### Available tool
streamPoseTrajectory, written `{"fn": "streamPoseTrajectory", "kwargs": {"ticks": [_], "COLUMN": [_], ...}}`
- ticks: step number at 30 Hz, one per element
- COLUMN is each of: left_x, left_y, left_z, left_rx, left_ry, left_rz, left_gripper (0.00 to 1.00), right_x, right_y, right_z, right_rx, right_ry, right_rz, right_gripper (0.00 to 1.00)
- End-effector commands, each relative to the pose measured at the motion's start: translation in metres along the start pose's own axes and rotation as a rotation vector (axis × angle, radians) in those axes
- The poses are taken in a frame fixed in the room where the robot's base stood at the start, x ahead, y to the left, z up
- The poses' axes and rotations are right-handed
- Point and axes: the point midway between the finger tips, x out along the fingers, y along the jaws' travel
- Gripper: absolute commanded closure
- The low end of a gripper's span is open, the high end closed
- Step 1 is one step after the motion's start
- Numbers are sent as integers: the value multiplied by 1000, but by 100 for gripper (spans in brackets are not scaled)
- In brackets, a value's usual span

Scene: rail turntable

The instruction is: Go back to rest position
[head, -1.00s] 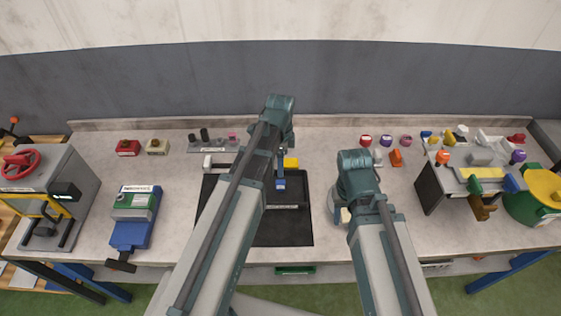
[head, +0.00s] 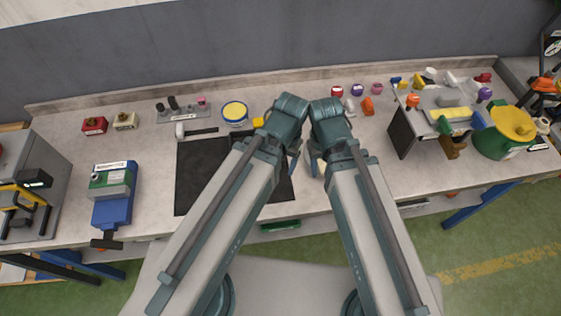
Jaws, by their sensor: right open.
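My two arms come in from the bottom and bend at teal joints close together over the middle of the workbench (head: 148,150). My right gripper (head: 315,163) shows in part beside its forearm, above the bench, and is open, with nothing seen in it. My left gripper is mostly hidden behind its own arm; only a small bluish part shows near the gap between the arms, so its jaws cannot be made out. A black mat (head: 200,180) lies under the left arm, partly covered.
A blue vise (head: 114,205) and a grey press (head: 30,185) stand at the left. A round yellow-topped tin (head: 235,112) stands behind the mat. At the right are a grey stand (head: 405,135) with several coloured parts and a green bin (head: 495,145) with a yellow lid.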

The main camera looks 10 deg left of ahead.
Motion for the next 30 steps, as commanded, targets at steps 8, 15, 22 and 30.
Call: {"fn": "streamPoseTrajectory", "kwargs": {"ticks": [8, 15, 22, 30], "left_x": [5, 47, 54, 54], "left_y": [0, 4, 5, 5], "left_z": [-1, -4, -4, -4], "left_rx": [2, 4, 5, 5], "left_ry": [0, 0, 0, 0], "left_rz": [0, 0, 0, 0], "left_gripper": [29, 29, 29, 29], "right_x": [5, 47, 54, 54], "right_y": [0, -4, -5, -5], "right_z": [0, -3, -3, -3], "right_rx": [0, -1, -2, -2], "right_ry": [0, 0, 0, 0], "right_rz": [0, 0, 1, 1], "right_gripper": [50, 50, 50, 50]}}
